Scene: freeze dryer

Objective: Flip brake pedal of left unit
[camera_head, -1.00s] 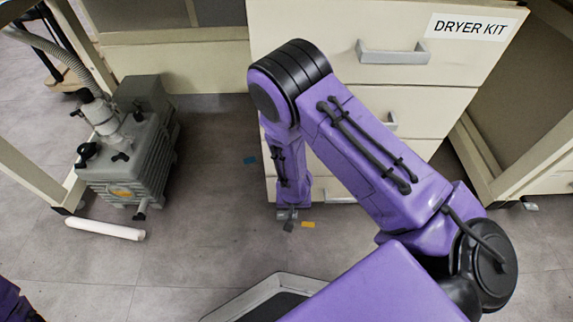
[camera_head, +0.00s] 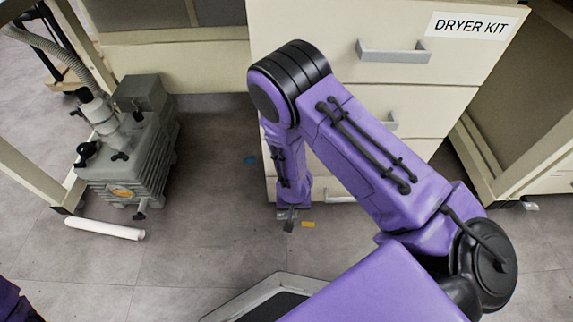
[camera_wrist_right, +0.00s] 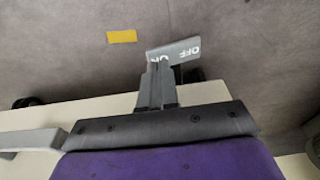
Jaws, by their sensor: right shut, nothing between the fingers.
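The brake pedal (camera_wrist_right: 173,51) is a grey flat plate marked OFF and ON, seen in the right wrist view. It lies tilted just past my right fingertips. My right gripper (camera_wrist_right: 157,72) is shut and empty, its tips at the pedal's lower edge; contact looks likely but I cannot be sure. In the head view my right gripper (camera_head: 293,212) is low at the foot of a cream drawer cabinet (camera_head: 360,15) labelled DRYER KIT. My purple right arm hides part of the cabinet's front. My left gripper is out of view.
Dark casters (camera_wrist_right: 27,102) show under the cabinet.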

